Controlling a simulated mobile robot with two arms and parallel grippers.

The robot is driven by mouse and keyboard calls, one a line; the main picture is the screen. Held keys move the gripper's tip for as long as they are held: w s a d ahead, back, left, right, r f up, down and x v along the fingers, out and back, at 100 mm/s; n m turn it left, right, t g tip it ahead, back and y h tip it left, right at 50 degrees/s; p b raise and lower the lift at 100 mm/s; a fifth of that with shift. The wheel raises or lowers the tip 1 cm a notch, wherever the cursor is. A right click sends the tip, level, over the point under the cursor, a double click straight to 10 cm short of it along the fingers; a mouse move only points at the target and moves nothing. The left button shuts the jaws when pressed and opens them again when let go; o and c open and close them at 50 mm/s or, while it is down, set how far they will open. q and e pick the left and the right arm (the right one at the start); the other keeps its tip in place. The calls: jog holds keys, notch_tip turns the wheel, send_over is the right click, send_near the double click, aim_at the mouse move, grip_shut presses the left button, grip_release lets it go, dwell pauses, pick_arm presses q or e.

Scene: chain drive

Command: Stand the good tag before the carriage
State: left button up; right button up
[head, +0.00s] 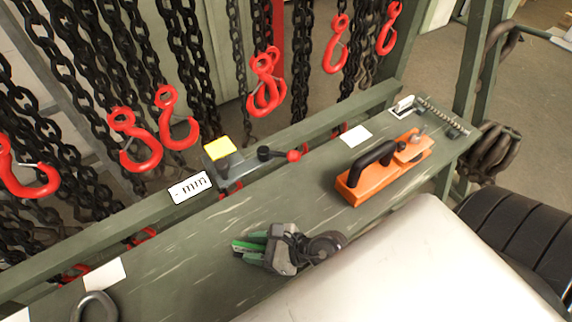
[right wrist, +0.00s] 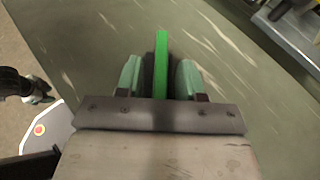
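My right gripper (head: 262,247) is low over the near side of the green bench, left of the orange carriage (head: 360,188) with its black handle. A thin green tag (head: 242,247) sticks out from its fingers. In the right wrist view the tag (right wrist: 161,62) stands edge-on between the two pale green finger pads, which look shut on it. The carriage lies on the bench, apart from the tag. What may be my left gripper (right wrist: 30,86) shows small at the left edge of the right wrist view; its finger state is unclear.
A white "mm" plate (head: 190,187), a grey device with a yellow top (head: 220,149) and a red-knobbed lever (head: 294,155) line the back edge. White cards (head: 355,135) (head: 104,274) lie on the bench. A small chain (head: 442,115) is at the far right. Red hooks (head: 139,150) hang behind.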

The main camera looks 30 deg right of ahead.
jog(key=b+v, duration=0.1)
jog(key=v, duration=1)
jog(key=shift+f+b, duration=0.1)
jog(key=shift+b, duration=0.25)
jog(key=shift+s+d+r, duration=0.3)
jog(key=shift+d+r, duration=0.05)
